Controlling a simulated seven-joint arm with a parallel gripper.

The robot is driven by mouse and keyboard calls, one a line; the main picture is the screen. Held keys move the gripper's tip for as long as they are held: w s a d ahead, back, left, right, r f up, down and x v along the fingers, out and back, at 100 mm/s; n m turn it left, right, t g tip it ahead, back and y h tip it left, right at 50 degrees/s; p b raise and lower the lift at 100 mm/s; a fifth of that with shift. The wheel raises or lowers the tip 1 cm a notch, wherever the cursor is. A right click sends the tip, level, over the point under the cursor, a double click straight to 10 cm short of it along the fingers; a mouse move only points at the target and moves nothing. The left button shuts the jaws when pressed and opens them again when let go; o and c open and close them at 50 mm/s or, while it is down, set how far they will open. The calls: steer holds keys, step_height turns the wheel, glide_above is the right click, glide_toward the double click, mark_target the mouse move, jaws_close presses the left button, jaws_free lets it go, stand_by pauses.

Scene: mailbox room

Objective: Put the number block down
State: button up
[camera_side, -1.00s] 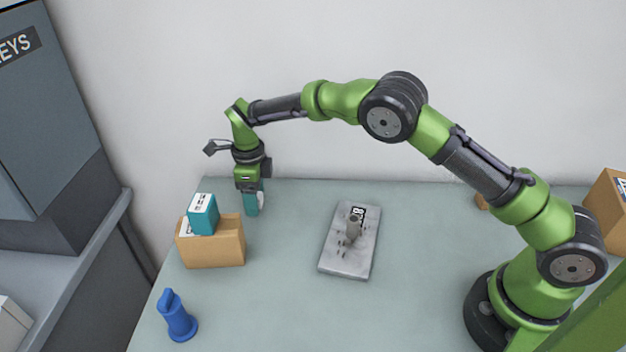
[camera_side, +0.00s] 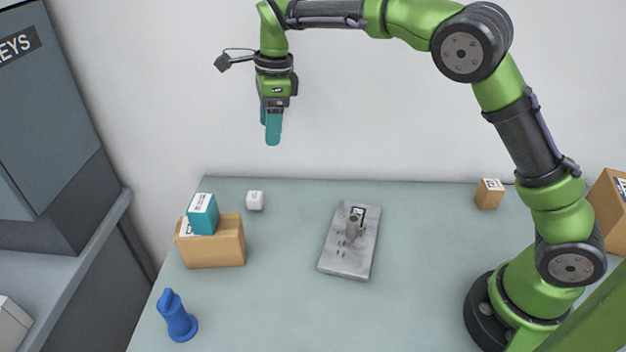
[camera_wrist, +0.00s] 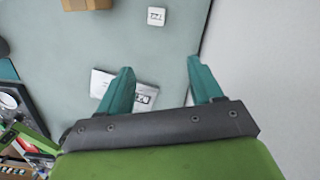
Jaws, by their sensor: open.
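The number block, a small white cube (camera_side: 255,201), stands on the grey-green table near its back edge. Dark print shows on its top in the wrist view (camera_wrist: 156,17). My gripper (camera_side: 270,140) is well above the block, apart from it. Its two teal fingers are spread with nothing between them in the wrist view (camera_wrist: 159,66).
A teal box (camera_side: 203,214) sits on a cardboard box (camera_side: 224,247), left of and in front of the block. A blue piece (camera_side: 176,317) stands front left. A metal plate with a post (camera_side: 346,262) lies mid-table. A small carton (camera_side: 489,194) stands back right.

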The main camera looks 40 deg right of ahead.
steer(key=s+d+r+n+t+y, duration=0.1)
steer(key=s+d+r+n+t, duration=0.15)
steer(key=s+r+n, duration=0.4)
steer(key=s+d+r+n+t+y, duration=0.15)
steer(key=s+d+n, duration=0.25)
steer(key=s, duration=0.5)
steer(key=s+d+f+n+t+h, duration=0.1)
steer(key=s+d+f+n+t, duration=0.1)
steer(key=s+n, duration=0.7)
steer(key=s+f, duration=0.1)
steer(key=s, duration=0.2)
steer(key=shift+s+f, duration=0.35)
steer(key=shift+f, duration=0.05)
steer(key=shift+d+h, duration=0.1)
steer(key=shift+h, duration=0.15)
